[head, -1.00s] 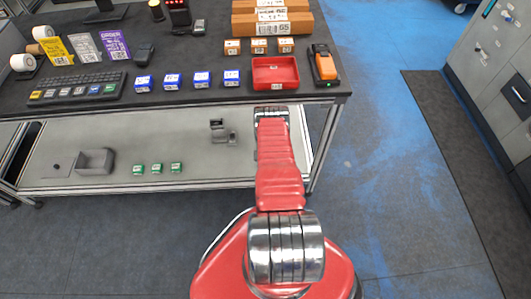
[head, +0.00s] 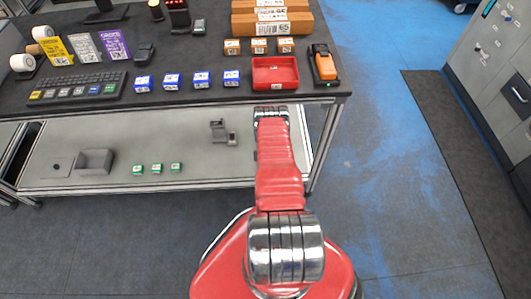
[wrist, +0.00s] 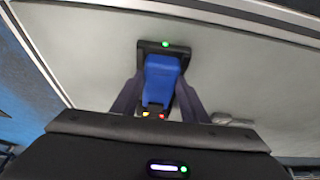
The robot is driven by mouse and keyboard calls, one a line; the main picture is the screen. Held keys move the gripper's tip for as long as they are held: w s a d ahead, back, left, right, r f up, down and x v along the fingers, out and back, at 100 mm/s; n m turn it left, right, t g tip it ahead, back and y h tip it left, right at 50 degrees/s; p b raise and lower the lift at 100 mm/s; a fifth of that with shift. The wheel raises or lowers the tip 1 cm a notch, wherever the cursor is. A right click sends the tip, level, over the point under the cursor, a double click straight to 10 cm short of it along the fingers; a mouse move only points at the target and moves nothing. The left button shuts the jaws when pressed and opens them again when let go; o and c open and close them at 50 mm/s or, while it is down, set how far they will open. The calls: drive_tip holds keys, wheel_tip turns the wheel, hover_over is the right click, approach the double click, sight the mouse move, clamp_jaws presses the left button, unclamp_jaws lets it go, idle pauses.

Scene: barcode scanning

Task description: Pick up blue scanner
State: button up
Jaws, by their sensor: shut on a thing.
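In the wrist view the blue scanner (wrist: 161,78) has a blue body, a dark head with a green light, and small yellow and red buttons at its near end. My gripper (wrist: 160,88) has its two dark fingers along either side of the blue body and is shut on it. Pale grey shelf surface lies behind the scanner. In the head view my red arm reaches to the table's front edge, and neither the gripper nor the blue scanner can be made out there.
The lower shelf (head: 110,140) holds a grey stand (head: 218,130), a grey bin (head: 95,161) and several green boxes. The tabletop above carries a red tray (head: 275,72), an orange scanner (head: 323,65), several blue boxes and a keyboard (head: 78,88). Blue floor is clear to the right.

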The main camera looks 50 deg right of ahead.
drive_tip(key=shift+r, duration=0.15)
drive_tip(key=shift+c, duration=0.5)
drive_tip(key=shift+r, duration=0.9)
drive_tip(key=shift+v, duration=0.85)
drive_tip(key=s+a, duration=1.1)
drive_tip(key=a, duration=0.2)
drive_tip(key=shift+s, duration=0.25)
